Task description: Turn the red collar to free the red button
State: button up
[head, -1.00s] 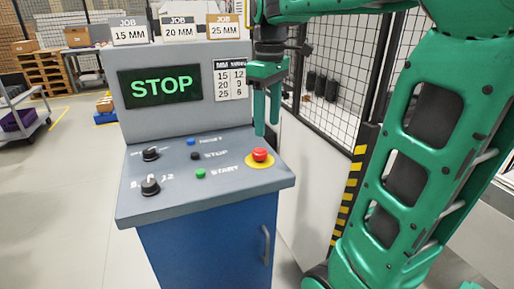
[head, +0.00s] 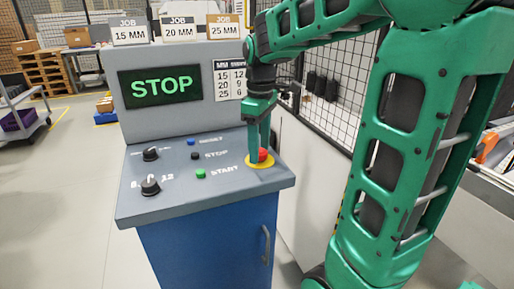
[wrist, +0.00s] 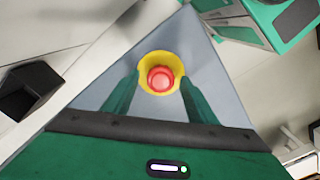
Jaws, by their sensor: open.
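The red button (head: 263,154) with its red collar sits on a yellow round plate (head: 260,163) at the right of the sloping grey console top. My gripper (head: 258,152) points down over it, its fingers partly covering the button in the head view. In the wrist view the red button (wrist: 160,78) and yellow plate (wrist: 146,60) lie between and just beyond the two green fingertips (wrist: 160,82). The fingers are apart, one on each side. I cannot tell whether either finger touches the collar.
The console display (head: 160,87) reads STOP. Two black knobs (head: 150,186) and small blue, black and green buttons (head: 200,173) are on the console top to the left. Job signs (head: 178,28) stand above. A mesh fence (head: 335,115) is behind on the right.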

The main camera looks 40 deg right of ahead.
jog(key=shift+f, duration=0.15)
jog(key=c, duration=1.1)
jog(key=shift+o, duration=0.2)
jog(key=shift+m, duration=3.3)
